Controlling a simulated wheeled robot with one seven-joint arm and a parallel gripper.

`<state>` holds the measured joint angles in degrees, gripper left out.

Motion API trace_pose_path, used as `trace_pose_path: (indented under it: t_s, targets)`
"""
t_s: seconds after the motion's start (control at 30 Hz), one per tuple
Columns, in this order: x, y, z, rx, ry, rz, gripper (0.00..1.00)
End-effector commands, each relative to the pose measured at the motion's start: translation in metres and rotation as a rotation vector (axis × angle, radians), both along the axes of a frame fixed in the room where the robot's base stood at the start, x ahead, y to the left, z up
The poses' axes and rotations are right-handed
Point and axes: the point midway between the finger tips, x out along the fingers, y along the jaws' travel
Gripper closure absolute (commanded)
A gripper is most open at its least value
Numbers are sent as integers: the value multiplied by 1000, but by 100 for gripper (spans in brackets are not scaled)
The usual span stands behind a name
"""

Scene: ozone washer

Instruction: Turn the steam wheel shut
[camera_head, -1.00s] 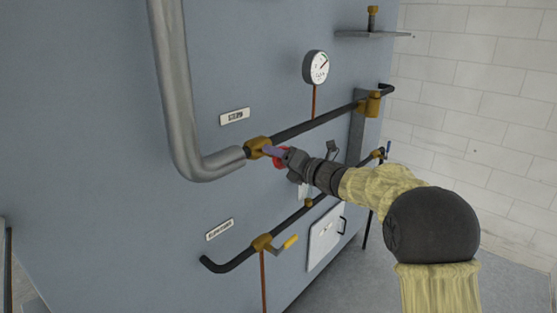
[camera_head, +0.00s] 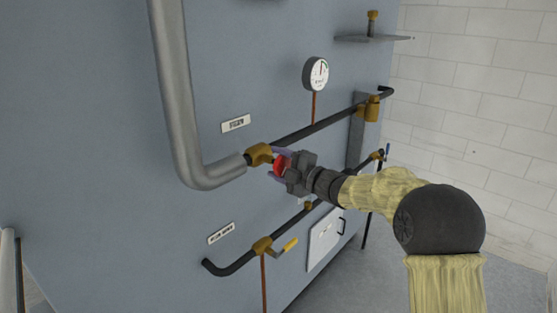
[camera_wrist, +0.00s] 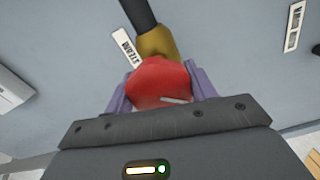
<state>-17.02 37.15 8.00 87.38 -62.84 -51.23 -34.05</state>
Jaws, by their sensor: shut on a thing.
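The red steam wheel (camera_head: 281,164) sits on the brass valve (camera_head: 259,154) at the end of the thick grey pipe (camera_head: 208,171), below the STEAM label (camera_head: 236,124). My gripper (camera_head: 280,165) is at the wheel, its fingers on either side of it. In the wrist view the red wheel (camera_wrist: 160,82) lies between the two purple fingers of my gripper (camera_wrist: 160,88), with the brass valve body (camera_wrist: 157,42) just beyond. My gripper is shut on the wheel. Part of the wheel is hidden by the gripper body in the head view.
A round gauge (camera_head: 316,74) stands above the upper black pipe (camera_head: 325,123). A small white door (camera_head: 325,240) is at lower right. A shelf (camera_head: 372,38) juts out at top right.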

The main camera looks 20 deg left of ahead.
Motion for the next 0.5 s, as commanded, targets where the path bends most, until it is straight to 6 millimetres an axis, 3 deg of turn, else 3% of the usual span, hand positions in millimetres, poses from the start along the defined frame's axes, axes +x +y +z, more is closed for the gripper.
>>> trace_pose_path:
  t_s: [0.5]
  targets:
    - [1,-1,3,187,455,-3,67]
